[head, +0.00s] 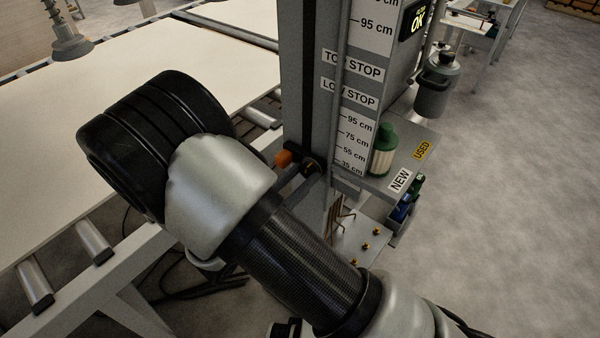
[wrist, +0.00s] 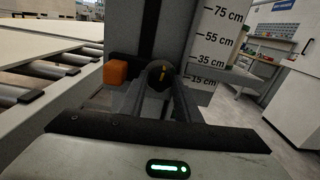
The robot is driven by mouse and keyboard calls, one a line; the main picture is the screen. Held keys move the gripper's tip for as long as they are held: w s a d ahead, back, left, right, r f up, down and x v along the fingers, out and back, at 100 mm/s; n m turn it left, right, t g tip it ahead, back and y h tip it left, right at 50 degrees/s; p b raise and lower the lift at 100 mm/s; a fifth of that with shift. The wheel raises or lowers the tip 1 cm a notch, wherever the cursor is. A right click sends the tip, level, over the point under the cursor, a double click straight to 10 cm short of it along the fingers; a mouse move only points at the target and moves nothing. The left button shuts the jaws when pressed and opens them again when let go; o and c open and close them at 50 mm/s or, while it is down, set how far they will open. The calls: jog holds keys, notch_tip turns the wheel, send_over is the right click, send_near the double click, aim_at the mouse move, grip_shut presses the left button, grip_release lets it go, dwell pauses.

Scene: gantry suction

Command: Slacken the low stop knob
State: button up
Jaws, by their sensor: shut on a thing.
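The low stop knob (wrist: 158,76) is dark and round with a small yellow mark on its face, low on the grey mast. In the wrist view my gripper (wrist: 160,88) has one finger on each side of the knob and is shut on it. In the head view the knob (head: 310,164) shows only in part beside my gripper's fingers (head: 304,180), near the 35 cm mark. An orange block (wrist: 116,72) sits just left of the knob; it also shows in the head view (head: 283,158). My arm hides much of the gripper in the head view.
The mast (head: 305,75) carries a "LOW STOP" label (head: 349,92) and a centimetre scale. A roller conveyor with pale panels (head: 40,130) lies to the left. Right of the mast a shelf (head: 385,182) holds a green-capped bottle (head: 382,150).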

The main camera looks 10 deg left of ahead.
jog(key=shift+n+p, duration=1.6)
jog(key=shift+n, duration=0.6)
jog(key=shift+f, duration=0.1)
jog(key=o, duration=1.1)
jog(key=shift+c, duration=0.2)
jog(key=shift+s+a, duration=0.1)
jog(key=shift+s, duration=0.05)
jog(key=v, duration=1.7)
jog(key=shift+s, duration=0.15)
